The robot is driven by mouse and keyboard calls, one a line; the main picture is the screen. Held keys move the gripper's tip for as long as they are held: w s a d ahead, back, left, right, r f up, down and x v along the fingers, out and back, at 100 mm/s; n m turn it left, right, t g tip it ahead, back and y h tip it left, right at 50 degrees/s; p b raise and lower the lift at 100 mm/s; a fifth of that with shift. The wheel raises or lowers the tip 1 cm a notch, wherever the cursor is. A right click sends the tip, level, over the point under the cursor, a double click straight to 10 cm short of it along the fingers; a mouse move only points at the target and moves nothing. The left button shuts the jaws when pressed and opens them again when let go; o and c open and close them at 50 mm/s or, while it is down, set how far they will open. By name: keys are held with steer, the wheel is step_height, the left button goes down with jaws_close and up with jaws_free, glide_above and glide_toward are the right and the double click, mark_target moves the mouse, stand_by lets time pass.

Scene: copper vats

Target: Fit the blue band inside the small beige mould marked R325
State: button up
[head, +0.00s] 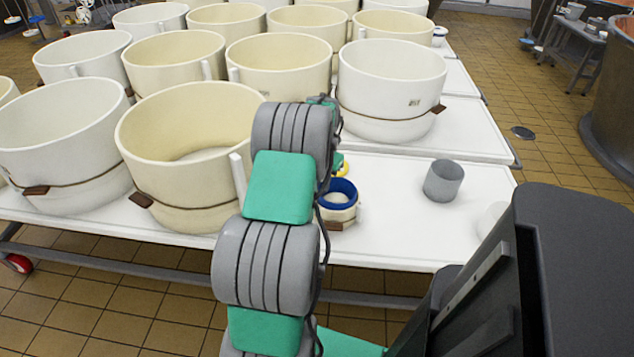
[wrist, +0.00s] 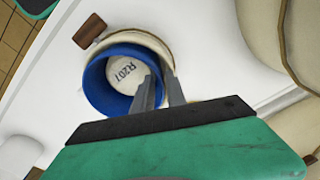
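The blue band (wrist: 103,93) is a ring at the mouth of a small beige mould (wrist: 162,47) in the wrist view. The mould's floor shows through the ring and its mark appears to read R207, not R325. The band sits off-centre, towards the lower left, and the beige rim shows at the upper right. I cannot tell whether it is inside or just above the rim. My gripper (wrist: 160,76) has one finger inside the ring and one outside, with the band's wall between them. In the head view the blue band (head: 338,191) tops the small mould (head: 340,214), partly behind my arm.
A grey cup (head: 443,180) stands to the right on the white table (head: 400,235), with clear surface around it. A yellow item (head: 343,169) lies partly hidden behind my arm. Large cream moulds (head: 190,140) crowd the left, and a large white mould (head: 392,85) stands behind.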

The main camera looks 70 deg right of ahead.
steer(key=shift+o, duration=0.2)
steer(key=shift+a+f+y, duration=0.1)
steer(key=shift+a+f, duration=0.15)
steer(key=shift+f, duration=0.35)
steer(key=shift+a+f+y, duration=0.1)
steer(key=shift+a+f, duration=0.15)
steer(key=shift+f, duration=0.35)
steer(key=shift+a+f+y, duration=0.1)
steer(key=shift+a+f, duration=0.15)
steer(key=shift+f, duration=0.35)
steer(key=shift+s, duration=0.15)
steer(key=shift+d+r+p, duration=0.25)
steer(key=shift+r+p, duration=0.55)
steer(key=shift+p, duration=0.1)
steer(key=shift+d+r+p, duration=0.2)
steer(key=shift+d+p, duration=0.3)
steer(key=shift+p, duration=0.1)
steer(key=shift+f+y+p, duration=0.2)
steer(key=shift+y+p, duration=0.1)
steer(key=shift+w+d+r+p, duration=0.15)
steer(key=shift+r+p, duration=0.25)
steer(key=shift+r, duration=0.05)
steer(key=shift+w+d+r+p, duration=0.1)
steer(key=shift+d+r+p, duration=0.05)
steer(key=shift+r+p, duration=0.3)
steer(key=shift+w+a+r, duration=0.1)
steer(key=shift+a+r, duration=0.3)
steer(key=shift+r, duration=0.45)
steer(key=shift+r, duration=0.1)
